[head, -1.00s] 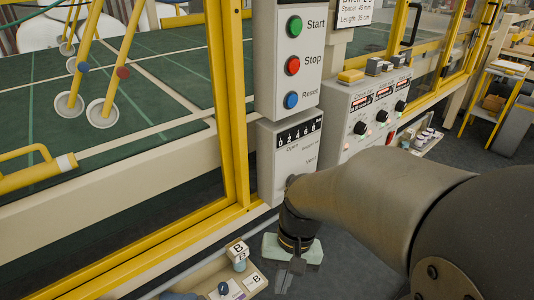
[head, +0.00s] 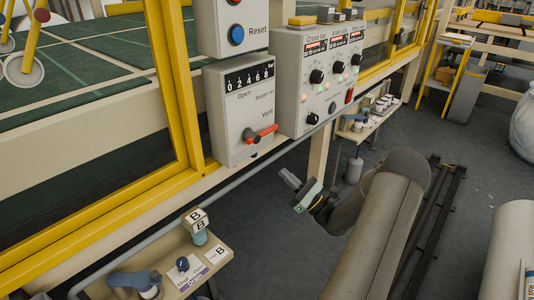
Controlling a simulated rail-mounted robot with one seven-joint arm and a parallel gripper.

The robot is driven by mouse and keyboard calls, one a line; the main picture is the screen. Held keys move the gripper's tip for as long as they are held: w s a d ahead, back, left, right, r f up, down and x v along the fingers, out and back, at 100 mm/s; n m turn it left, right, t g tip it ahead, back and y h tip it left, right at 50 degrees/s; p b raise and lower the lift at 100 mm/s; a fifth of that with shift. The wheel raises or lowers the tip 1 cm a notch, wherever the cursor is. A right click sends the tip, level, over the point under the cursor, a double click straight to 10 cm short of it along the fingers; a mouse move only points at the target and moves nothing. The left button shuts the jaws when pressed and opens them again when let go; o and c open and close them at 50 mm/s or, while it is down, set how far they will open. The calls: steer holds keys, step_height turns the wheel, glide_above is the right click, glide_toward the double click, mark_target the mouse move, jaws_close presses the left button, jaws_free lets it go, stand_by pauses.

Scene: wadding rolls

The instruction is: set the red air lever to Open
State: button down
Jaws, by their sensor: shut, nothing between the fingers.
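The red air lever (head: 262,133) is on the front of a pale grey box (head: 238,110) in the head view. It points right and slightly up from its dark pivot, just below the word Vent. The word Open is at the upper left of the same panel, under a black gauge strip. My gripper (head: 287,175) is below and to the right of the lever, clear of the box. Its fingers are together, empty, and point up and left.
A control box (head: 318,80) with knobs adjoins the lever box on the right. A yellow frame post (head: 178,90) stands at left. A rail (head: 240,178) runs below. Floor around my gripper is open.

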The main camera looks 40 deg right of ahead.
mark_target(263, 134)
steer(key=d+h, duration=0.1)
steer(key=d+f+m+t+h, duration=0.1)
steer(key=s+d+m+h, duration=0.1)
steer(key=shift+d+f+t, duration=0.2)
steer(key=shift+t, duration=0.1)
steer(key=s+r+b+x, duration=0.1)
steer(key=r+b+x, duration=0.1)
steer(key=x, duration=1.1)
steer(key=shift+s+b, duration=0.35)
steer(key=shift+b, duration=0.45)
steer(key=shift+d+r+n, duration=0.1)
steer(key=shift+r+n, duration=0.2)
